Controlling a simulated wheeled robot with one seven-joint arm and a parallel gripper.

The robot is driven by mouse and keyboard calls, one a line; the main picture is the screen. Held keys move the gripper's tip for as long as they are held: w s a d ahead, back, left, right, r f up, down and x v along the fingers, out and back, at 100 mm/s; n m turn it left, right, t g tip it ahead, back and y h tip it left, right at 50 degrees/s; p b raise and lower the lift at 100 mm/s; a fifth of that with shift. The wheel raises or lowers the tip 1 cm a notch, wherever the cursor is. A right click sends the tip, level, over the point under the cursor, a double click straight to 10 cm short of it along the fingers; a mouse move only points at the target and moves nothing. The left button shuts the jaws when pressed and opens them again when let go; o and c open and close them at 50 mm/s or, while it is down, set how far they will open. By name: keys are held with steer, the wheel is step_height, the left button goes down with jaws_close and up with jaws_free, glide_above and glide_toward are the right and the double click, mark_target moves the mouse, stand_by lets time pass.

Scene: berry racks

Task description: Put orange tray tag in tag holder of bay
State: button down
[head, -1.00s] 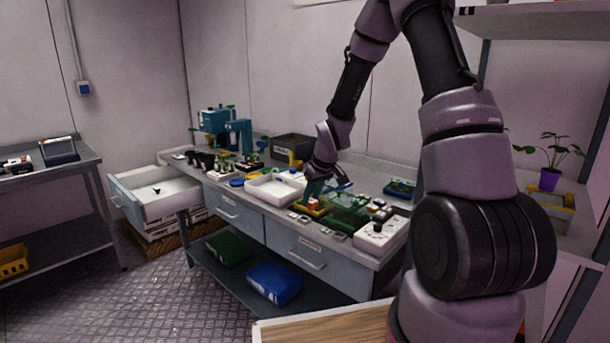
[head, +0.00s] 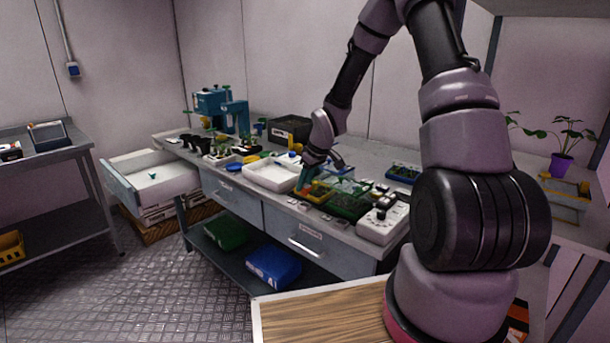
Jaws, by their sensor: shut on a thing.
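My gripper (head: 304,183) is low over the workbench, at the left end of a yellow-rimmed tray (head: 319,197). Its teal fingers are shut on a small orange piece, which I take as the orange tray tag (head: 301,191); it is tiny in this view. Whether the tag touches the tray or bench cannot be told. A green tray (head: 349,207) lies right of the yellow one. Several small pale pieces lie along the bench's front edge (head: 322,217). I cannot make out which one is the tag holder of a bay.
A white tray (head: 272,175) stands left of my gripper, a white device with knobs (head: 383,222) to the right. A dark crate (head: 290,129) and potted seedlings are farther back. An open drawer (head: 150,178) juts out at the left. Bare floor (head: 170,290) lies in front.

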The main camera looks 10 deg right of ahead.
mark_target(305, 195)
steer(key=shift+f, duration=2.45)
steer(key=shift+c, duration=2.3)
jaws_free()
steer(key=shift+r, duration=6.05)
